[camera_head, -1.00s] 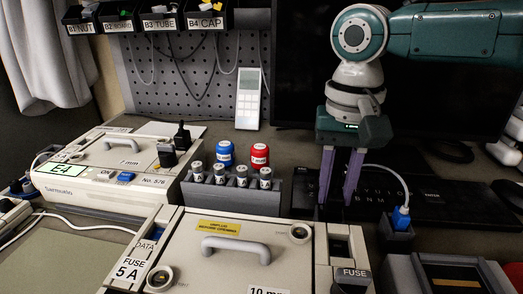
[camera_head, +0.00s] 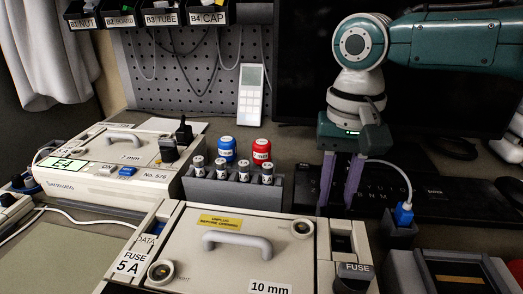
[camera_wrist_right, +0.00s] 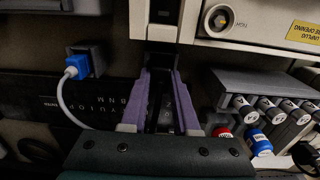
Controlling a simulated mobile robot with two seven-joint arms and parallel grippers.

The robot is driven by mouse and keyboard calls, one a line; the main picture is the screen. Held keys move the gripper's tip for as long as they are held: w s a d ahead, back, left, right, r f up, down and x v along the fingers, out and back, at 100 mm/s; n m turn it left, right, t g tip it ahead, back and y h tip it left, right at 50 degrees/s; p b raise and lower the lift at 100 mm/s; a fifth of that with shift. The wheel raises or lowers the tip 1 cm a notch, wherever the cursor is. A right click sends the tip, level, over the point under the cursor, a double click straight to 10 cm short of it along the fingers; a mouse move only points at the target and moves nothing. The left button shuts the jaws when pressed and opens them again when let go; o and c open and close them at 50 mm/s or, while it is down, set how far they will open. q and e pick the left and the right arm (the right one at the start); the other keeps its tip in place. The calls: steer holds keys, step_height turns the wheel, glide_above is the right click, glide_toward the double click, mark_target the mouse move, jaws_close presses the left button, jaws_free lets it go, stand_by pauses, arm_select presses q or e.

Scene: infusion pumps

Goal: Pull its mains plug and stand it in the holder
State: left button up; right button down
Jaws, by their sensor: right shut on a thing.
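The near pump (camera_head: 190,240) is a cream case with a grey handle and a 10 mm label. My right gripper (camera_head: 341,205) reaches down behind its back right corner. In the right wrist view its purple fingers (camera_wrist_right: 163,95) point at the case edge and are shut on a dark piece, which looks like the black mains plug (camera_wrist_right: 165,112). The fingers and shadow hide most of it. A blue plug (camera_head: 404,213) with a white cable stands in a dark holder block (camera_head: 400,236) to the right; the blue plug also shows in the wrist view (camera_wrist_right: 78,66). My left gripper is out of view.
A grey rack (camera_head: 232,190) with several small cylinders stands behind the pump, with a blue jar (camera_head: 227,149) and a red jar (camera_head: 262,151). Another pump (camera_head: 100,180) is at left. A dark keyboard (camera_head: 450,200) lies behind the holder. A grey tray (camera_head: 410,275) is at front right.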

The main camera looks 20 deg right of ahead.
steer(key=shift+f, duration=0.15)
steer(key=c, duration=0.6)
jaws_free()
step_height(320, 180, up, 7)
steer(key=p, duration=0.8)
steer(key=shift+p, duration=0.4)
